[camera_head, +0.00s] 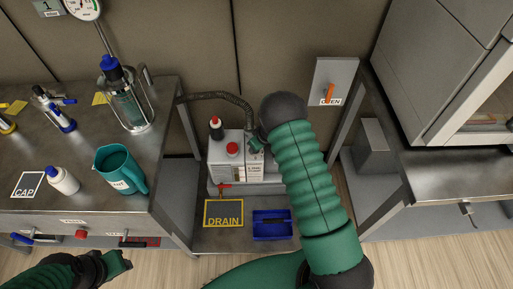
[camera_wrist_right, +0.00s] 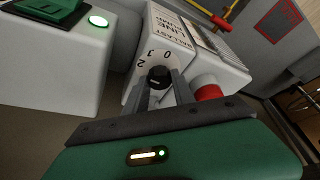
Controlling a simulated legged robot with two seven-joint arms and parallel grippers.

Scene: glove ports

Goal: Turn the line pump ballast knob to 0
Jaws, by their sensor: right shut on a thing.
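The line pump (camera_head: 226,163) is a white box labelled LINE in the head view, low between the two benches. Its ballast knob (camera_wrist_right: 157,76) is a small black dial in the right wrist view, with the marks 2, 1 and 0 around it. The knob's pointer is too small to read. My right gripper (camera_wrist_right: 166,90) is shut on the knob, its two fingers reaching to it from below in that view. In the head view my right arm hides this gripper and the knob. My left gripper (camera_head: 124,260) is apart at the lower left; its jaw gap is unclear.
A red cap (camera_wrist_right: 208,92) stands close beside my right fingers. A hose (camera_head: 222,96) runs to the pump. A DRAIN plate (camera_head: 223,222) and a blue tray (camera_head: 287,229) lie in front. A teal jug (camera_head: 115,167) stands on the left bench.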

